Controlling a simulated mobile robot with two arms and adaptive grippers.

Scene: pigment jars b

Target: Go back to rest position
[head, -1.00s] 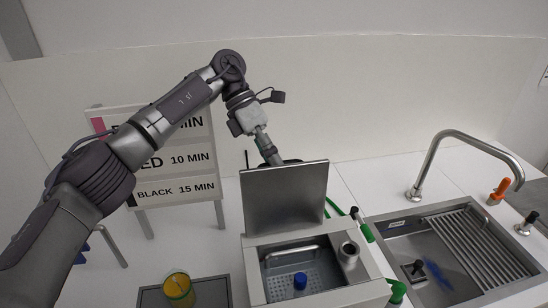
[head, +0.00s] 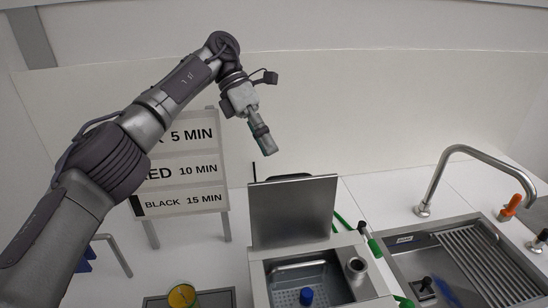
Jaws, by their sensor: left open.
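My left gripper (head: 267,149) hangs in the air above and behind the raised metal lid (head: 294,212), apart from it. It points down and is open, with nothing seen in it. The lid stands upright at the back of the metal bath (head: 258,272). A jar with a blue cap (head: 306,296) stands inside the bath, cut by the lower picture edge. My right gripper is not in view.
A sign board (head: 186,170) with times stands behind my left arm. A yellow-topped jar (head: 181,295) sits on a dark tray (head: 222,298) at the front. A sink (head: 410,262) with a curved tap (head: 455,152) is at the right. The air around the gripper is clear.

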